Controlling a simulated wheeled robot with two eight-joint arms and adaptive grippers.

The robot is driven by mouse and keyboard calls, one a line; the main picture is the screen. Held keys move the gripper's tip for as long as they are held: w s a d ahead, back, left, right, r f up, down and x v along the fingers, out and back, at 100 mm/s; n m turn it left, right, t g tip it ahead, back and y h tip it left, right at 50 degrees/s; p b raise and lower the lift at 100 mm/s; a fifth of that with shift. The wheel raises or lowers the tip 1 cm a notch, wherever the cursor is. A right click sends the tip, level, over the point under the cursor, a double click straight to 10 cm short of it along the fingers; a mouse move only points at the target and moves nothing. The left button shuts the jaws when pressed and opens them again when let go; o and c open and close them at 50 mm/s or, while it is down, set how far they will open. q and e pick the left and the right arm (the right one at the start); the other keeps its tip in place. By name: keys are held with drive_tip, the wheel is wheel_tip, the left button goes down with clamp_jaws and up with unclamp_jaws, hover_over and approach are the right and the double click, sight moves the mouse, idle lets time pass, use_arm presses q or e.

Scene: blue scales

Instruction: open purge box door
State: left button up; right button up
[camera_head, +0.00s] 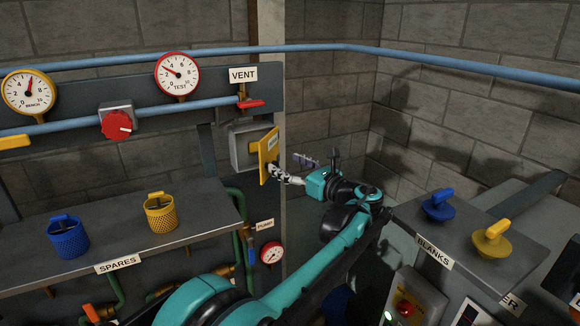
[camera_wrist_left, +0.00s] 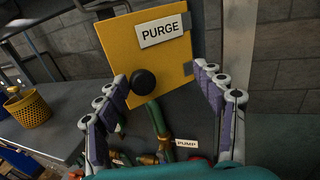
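The purge box (camera_head: 240,150) is a grey box on the panel below the VENT label. My left gripper (camera_head: 291,170) is just right of the door. Its fingers (camera_wrist_left: 163,88) are spread wide, with the knob between them, nearer the left finger, and nothing held. My right gripper is not in view.
The SPARES shelf (camera_head: 100,245) at left holds a blue basket (camera_head: 68,240) and a yellow basket (camera_head: 160,216). A red VENT handle (camera_head: 250,103) sits above the box. A PUMP gauge (camera_head: 271,252) and green pipes are below. The BLANKS shelf (camera_head: 470,268) is at right.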

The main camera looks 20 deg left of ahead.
use_arm(q)
drive_tip(key=shift+w+d+f, duration=0.1)
drive_tip(key=shift+d, duration=0.45)
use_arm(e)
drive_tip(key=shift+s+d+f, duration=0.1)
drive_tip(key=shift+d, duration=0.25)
use_arm(q)
drive_tip(key=shift+a, duration=0.1)
